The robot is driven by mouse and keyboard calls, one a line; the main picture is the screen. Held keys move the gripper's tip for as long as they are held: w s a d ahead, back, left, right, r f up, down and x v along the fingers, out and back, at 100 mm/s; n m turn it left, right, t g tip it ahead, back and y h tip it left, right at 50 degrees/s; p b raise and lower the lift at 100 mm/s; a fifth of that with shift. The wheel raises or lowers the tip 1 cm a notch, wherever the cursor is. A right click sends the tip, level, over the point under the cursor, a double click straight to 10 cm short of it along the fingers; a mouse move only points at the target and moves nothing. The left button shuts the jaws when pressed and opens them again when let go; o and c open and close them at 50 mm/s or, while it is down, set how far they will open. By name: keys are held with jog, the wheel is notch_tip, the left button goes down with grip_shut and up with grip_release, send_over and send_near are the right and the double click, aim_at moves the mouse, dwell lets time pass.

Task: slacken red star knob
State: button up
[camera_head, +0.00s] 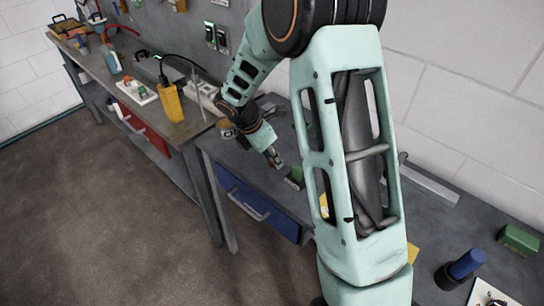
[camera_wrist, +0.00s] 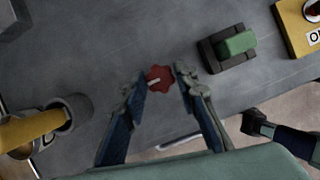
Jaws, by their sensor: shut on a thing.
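The red star knob (camera_wrist: 159,78) shows in the wrist view, above the grey bench top, with a pale bar-shaped mark on its face. My gripper (camera_wrist: 160,80) has one finger on each side of the knob and is shut on it. In the head view my gripper (camera_head: 273,157) points down at the bench above the blue drawer. There the knob is too small and too covered by my gripper to make out clearly. What the knob is fixed to is hidden beneath it.
A green block on a dark base (camera_wrist: 236,44) stands to the right of the knob. A yellow box with a button (camera_wrist: 302,25) is at the upper right. The blue drawer (camera_head: 250,198) has a protruding handle.

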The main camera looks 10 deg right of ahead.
jog(key=o, duration=1.1)
jog(key=shift+o, duration=0.2)
jog(key=v, duration=1.2)
